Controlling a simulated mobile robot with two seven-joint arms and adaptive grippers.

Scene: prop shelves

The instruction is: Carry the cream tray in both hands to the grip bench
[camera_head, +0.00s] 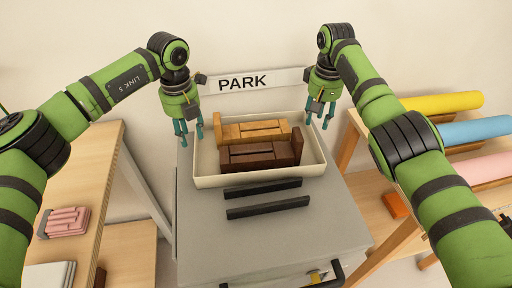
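The cream tray (213,181) rests near the back of a grey-topped cabinet or cart (285,245), below a wall sign reading PARK. It holds a light wooden piece (250,131) and a dark brown wooden piece (262,155). My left gripper (182,138) hangs fingers-down by the tray's left back corner. My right gripper (319,122) hangs fingers-down by its right back corner. Both have their fingers apart, with nothing seen between them. I cannot tell if either touches the tray rim. No grip bench can be identified by a label.
Two black bars (265,198) lie on the grey top before the tray. A wooden shelf (90,190) at left holds a pink bundle (65,222). Shelves at right hold yellow (445,102), blue (475,131) and pink rolls (485,168), with an orange block (396,205) lower down.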

